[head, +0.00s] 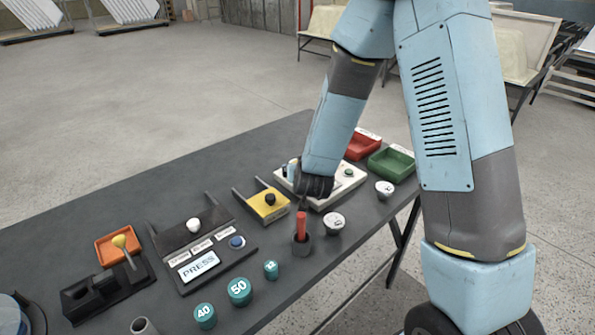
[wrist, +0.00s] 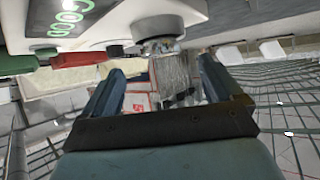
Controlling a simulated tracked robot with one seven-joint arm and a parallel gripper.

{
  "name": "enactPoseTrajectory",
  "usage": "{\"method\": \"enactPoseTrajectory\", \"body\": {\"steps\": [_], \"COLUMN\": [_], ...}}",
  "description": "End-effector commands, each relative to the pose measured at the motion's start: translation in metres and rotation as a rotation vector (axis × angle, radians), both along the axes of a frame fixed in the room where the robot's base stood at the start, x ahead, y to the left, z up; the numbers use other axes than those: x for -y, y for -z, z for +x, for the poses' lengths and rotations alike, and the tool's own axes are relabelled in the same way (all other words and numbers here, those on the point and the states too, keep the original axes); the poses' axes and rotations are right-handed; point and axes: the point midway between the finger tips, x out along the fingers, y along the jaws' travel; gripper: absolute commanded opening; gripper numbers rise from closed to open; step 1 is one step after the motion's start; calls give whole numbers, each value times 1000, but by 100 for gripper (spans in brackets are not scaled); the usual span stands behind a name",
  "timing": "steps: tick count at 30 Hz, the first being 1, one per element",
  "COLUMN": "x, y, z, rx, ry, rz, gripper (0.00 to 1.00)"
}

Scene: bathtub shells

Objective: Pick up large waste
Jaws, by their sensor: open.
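In the head view my gripper (head: 308,198) is over the table, near a white panel (head: 345,184) and behind an upright red handle (head: 301,222) in a dark holder. In the wrist view my gripper (wrist: 161,68) is open, with its fingers apart to left and right. A rough grey piece (wrist: 176,76) shows between the fingers, below a round grey disc (wrist: 153,26). I cannot tell whether it touches a finger. Something white with red marks shows behind it, partly hidden. I cannot tell which thing is the large waste.
The dark table (head: 130,165) also holds a red tray (head: 362,146), a green tray (head: 391,162), an orange tray (head: 118,249), a yellow block (head: 268,206), a PRESS panel (head: 200,266) and several teal numbered weights. Open concrete floor lies behind it.

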Motion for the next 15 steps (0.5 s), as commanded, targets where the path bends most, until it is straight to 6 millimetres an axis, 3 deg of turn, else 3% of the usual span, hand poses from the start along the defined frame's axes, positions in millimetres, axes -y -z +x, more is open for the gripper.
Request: {"method": "enactPoseTrajectory", "body": {"steps": [15], "x": [-8], "y": [23], "z": [47], "rx": [-2], "ry": [0], "rz": [1], "gripper": [92]}}
